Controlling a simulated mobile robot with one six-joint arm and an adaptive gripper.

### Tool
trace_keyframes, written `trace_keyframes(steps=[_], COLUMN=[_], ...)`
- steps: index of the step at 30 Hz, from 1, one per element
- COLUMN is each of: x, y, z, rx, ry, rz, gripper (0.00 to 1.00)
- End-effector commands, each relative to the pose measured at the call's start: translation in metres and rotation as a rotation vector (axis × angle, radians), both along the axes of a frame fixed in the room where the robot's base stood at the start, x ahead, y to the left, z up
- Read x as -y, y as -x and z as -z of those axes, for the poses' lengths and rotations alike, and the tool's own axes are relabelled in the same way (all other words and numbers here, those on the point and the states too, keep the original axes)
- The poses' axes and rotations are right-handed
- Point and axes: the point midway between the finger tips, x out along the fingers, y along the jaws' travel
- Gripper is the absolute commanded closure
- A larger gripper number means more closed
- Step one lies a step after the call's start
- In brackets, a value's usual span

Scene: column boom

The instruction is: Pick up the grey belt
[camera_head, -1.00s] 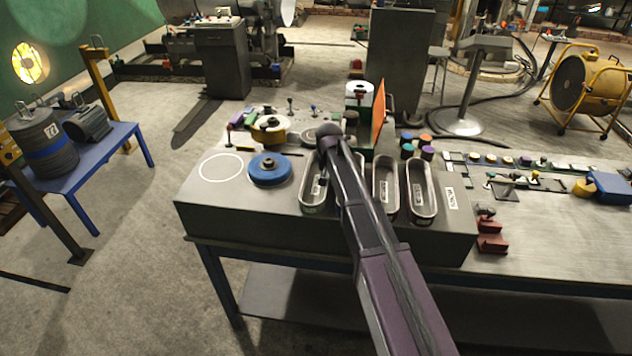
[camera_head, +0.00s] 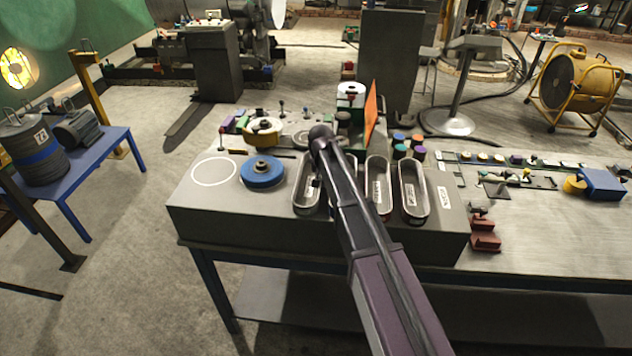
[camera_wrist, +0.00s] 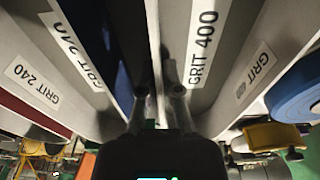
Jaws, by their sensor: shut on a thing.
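My gripper (camera_wrist: 160,92) is shut in the wrist view on a thin, upright grey strip, which I take to be the grey belt (camera_wrist: 154,45). A dark blue surface (camera_wrist: 112,50) lies just left of the strip. The label "GRIT 400" (camera_wrist: 200,40) is just right of it. In the head view my arm covers my gripper and the belt, over the row of long oval trays (camera_head: 378,215). Whether the belt is clear of its tray cannot be told.
The grey block (camera_head: 210,225) on the bench carries the trays and a blue disc (camera_head: 262,172), left of my arm. An orange upright panel (camera_head: 372,115) and several small coloured cylinders (camera_head: 417,153) stand behind. Red-brown blocks (camera_head: 484,241) sit to the right.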

Motion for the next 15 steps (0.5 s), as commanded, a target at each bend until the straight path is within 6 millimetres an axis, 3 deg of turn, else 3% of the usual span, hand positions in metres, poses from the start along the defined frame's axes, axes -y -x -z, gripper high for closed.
trace_keyframes(steps=[15], x=[0.000], y=[0.000], z=[-0.030], rx=[0.000], ry=[0.000], rz=[0.000], gripper=[1.00])
